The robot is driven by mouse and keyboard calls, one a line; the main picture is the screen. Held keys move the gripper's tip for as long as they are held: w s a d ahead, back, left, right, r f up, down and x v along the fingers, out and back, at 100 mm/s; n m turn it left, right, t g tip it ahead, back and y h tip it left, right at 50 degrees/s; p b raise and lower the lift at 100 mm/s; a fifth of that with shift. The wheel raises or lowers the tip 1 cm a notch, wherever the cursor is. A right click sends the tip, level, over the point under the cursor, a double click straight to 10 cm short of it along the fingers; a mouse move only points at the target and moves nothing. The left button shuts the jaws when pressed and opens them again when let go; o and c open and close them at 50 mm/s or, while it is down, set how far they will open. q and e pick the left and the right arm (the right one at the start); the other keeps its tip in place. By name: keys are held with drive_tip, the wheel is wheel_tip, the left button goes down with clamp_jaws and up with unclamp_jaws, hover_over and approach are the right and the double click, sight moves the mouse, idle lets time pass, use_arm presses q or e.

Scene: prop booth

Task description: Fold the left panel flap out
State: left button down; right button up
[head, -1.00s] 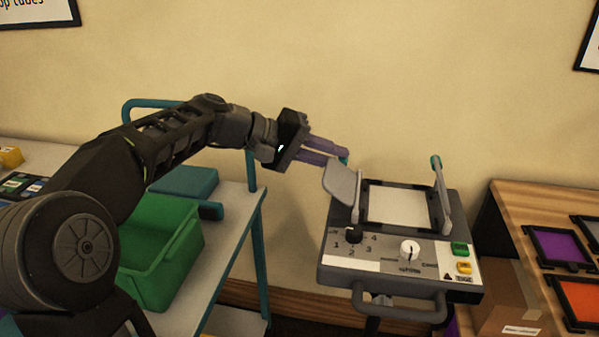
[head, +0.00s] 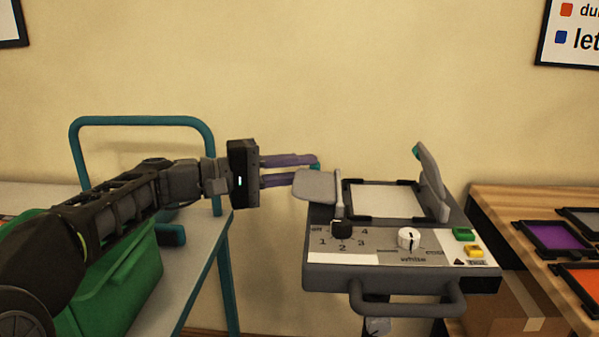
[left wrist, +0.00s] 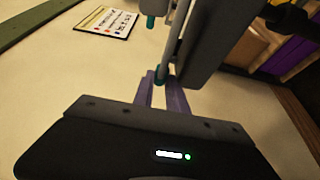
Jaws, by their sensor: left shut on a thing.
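The panel (head: 385,255) is a grey box with dials, coloured buttons and a front handle. Its left flap (head: 317,187) is a grey plate tilted outward past the panel's left edge, nearly flat. My left gripper (head: 312,169) reaches in from the left, its purple fingers shut on the flap's teal tab (head: 316,166). In the left wrist view the teal tab (left wrist: 161,81) sits between the fingertips, and the flap (left wrist: 207,45) rises beyond them. The right flap (head: 431,181) stands up, leaning slightly. My right gripper is not in view.
A green bin (head: 115,275) stands on a grey cart with a teal rail (head: 142,121) at left. A wooden table (head: 520,200) at right holds framed purple and orange panels. A cardboard box (head: 510,305) sits below.

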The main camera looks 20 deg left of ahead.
use_arm(q)
drive_tip(key=shift+r, duration=0.1)
drive_tip(key=c, duration=1.5)
unclamp_jaws()
drive_tip(key=shift+d, duration=0.1)
drive_tip(key=shift+o, duration=0.8)
